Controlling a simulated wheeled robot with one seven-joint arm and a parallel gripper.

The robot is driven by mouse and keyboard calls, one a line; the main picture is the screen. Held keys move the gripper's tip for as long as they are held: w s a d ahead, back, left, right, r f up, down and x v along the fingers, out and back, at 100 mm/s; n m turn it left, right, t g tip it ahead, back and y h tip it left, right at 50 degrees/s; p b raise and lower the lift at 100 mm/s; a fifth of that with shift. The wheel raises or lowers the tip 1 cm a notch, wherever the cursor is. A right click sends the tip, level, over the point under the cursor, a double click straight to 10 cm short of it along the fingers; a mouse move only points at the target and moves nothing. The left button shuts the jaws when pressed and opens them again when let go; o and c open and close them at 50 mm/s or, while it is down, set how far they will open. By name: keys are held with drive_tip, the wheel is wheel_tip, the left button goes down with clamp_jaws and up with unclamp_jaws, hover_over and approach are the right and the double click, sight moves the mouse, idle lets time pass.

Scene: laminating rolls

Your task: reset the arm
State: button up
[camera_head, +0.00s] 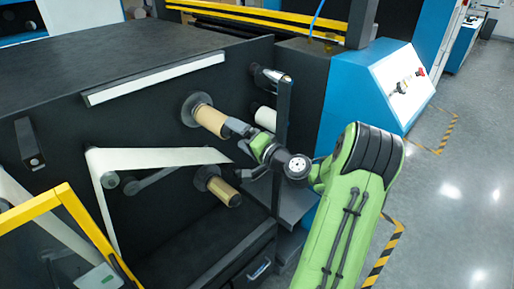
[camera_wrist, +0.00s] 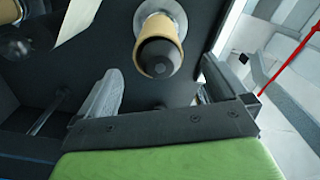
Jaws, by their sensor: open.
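My gripper (camera_head: 238,150) is in front of the black machine panel, at the end of my green arm. In the wrist view my gripper (camera_wrist: 165,88) shows its two fingers wide apart with nothing between them. A brown roll core on a spindle (camera_head: 211,121) sticks out of the panel just above and left of the gripper in the head view. A second brown core (camera_head: 222,190) sits lower on the panel, below the gripper. In the wrist view a brown core with a dark end (camera_wrist: 158,52) is beyond the fingers, apart from them.
A white film web (camera_head: 150,158) runs across the panel at left. A yellow-framed guard (camera_head: 75,205) stands at the front left. A blue control cabinet (camera_head: 345,95) stands behind my arm. The grey floor (camera_head: 450,190) at right is open.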

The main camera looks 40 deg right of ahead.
drive_tip(key=s, duration=1)
drive_tip(key=shift+b, duration=0.45)
drive_tip(key=shift+w+d, duration=0.1)
drive_tip(key=w+a+f+n+g+y, duration=0.15)
drive_tip(key=a+n+g, duration=0.35)
drive_tip(key=a, duration=0.6)
drive_tip(key=a+f+n+g+y, duration=0.3)
drive_tip(key=a+n+g, duration=0.15)
drive_tip(key=a, duration=0.55)
drive_tip(key=s+a+r+n+g+h, duration=0.1)
drive_tip(key=s+a+r+n+h, duration=0.1)
drive_tip(key=s, duration=0.6)
drive_tip(key=s+a+r+n+g+h, duration=0.1)
drive_tip(key=s+a+g+h, duration=0.1)
drive_tip(key=s, duration=0.7)
drive_tip(key=shift+a+r+n+h, duration=0.35)
drive_tip(key=shift+a+r+h, duration=0.05)
drive_tip(key=shift+a+h, duration=0.2)
